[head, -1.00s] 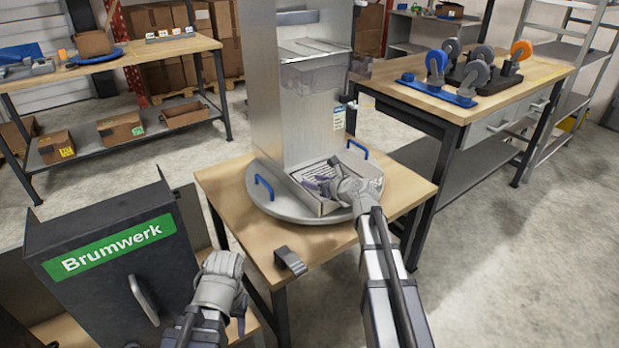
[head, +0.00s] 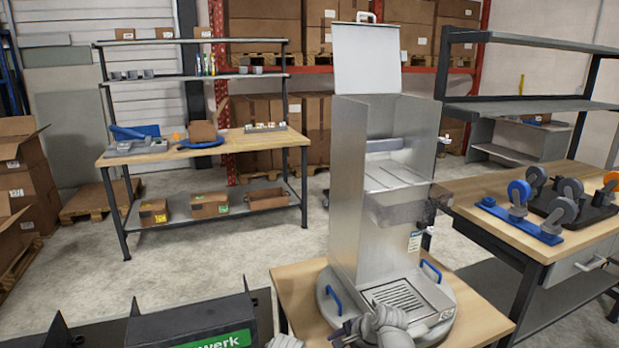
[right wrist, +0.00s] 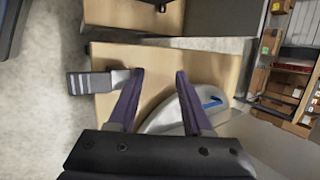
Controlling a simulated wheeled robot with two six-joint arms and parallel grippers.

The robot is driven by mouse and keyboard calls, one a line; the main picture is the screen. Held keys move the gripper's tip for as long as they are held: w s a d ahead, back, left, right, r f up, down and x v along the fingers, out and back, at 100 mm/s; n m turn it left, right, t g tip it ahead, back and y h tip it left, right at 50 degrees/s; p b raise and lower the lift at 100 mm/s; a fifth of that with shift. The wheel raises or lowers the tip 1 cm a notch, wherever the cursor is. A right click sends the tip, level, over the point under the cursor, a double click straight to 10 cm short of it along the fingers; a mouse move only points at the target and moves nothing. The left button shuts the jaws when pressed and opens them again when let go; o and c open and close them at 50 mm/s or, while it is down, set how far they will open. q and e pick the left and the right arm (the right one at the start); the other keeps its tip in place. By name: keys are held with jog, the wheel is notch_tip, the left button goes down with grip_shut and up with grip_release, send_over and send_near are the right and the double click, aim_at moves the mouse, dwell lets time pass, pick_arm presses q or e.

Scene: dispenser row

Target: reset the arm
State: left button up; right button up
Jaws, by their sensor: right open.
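My right gripper (head: 345,332) is at the bottom of the head view, in front of the metal dispenser (head: 352,190) and its slotted tray (head: 398,296). In the right wrist view its two dark purple fingers (right wrist: 158,100) are spread apart with nothing between them, over the wooden table (right wrist: 150,65). Only a sliver of my left gripper (head: 285,341) shows at the bottom edge of the head view, beside the dark Brumwerk box; its fingers are out of frame.
The dispenser stands on a round grey turntable (head: 325,302) with blue handles. The dark Brumwerk box (head: 190,325) is at lower left. A right bench (head: 480,190) holds caster wheels on blue and black bases. A grey clip-like part (right wrist: 90,83) sits at the table edge.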

pick_arm(q)
notch_tip(320, 180, up, 12)
jog(key=p, duration=0.9)
pick_arm(e)
jog(key=s+a+r+n+g+h, duration=0.1)
jog(key=s+r+n+g+h, duration=0.1)
jog(key=s+n, duration=0.6)
jog(key=s+r+n+g+h, duration=0.3)
jog(key=s+r+n, duration=0.3)
jog(key=s+n, duration=0.2)
jog(key=shift+s+a+n+h, duration=0.3)
jog(key=shift+a+n+h, duration=0.1)
jog(key=shift+n+h, duration=0.25)
